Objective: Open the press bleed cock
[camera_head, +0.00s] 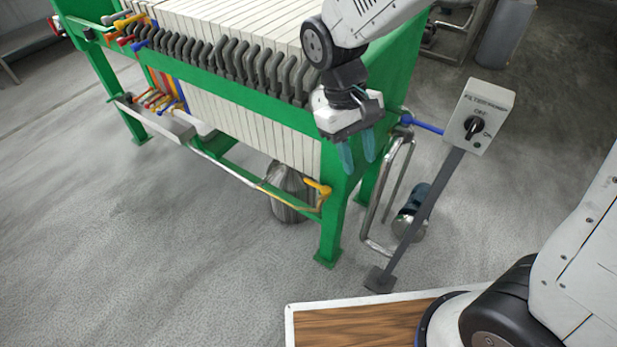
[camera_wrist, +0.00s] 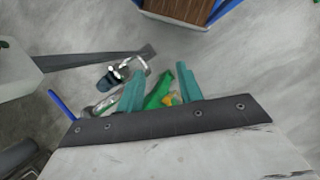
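The green-framed filter press (camera_head: 335,215) holds a long row of white plates. A yellow-handled cock (camera_head: 318,188) sits low at its right end; a small yellow part, likely the same one, shows in the wrist view (camera_wrist: 172,99). A blue lever (camera_head: 425,126) sticks out right from the press's end; it also shows in the wrist view (camera_wrist: 62,105). I see no label telling which is the bleed cock. My gripper (camera_head: 357,152) is in front of the press's right end, above the yellow cock. Its teal fingers are apart and empty, also in the wrist view (camera_wrist: 160,70).
A switch box (camera_head: 480,115) on a slanting post stands right of the press. Bent metal pipe (camera_head: 370,225) and a blue-grey motor or pump (camera_head: 409,212) are beside the post. Coloured levers (camera_head: 130,30) line the press's far left. The floor at front left is clear.

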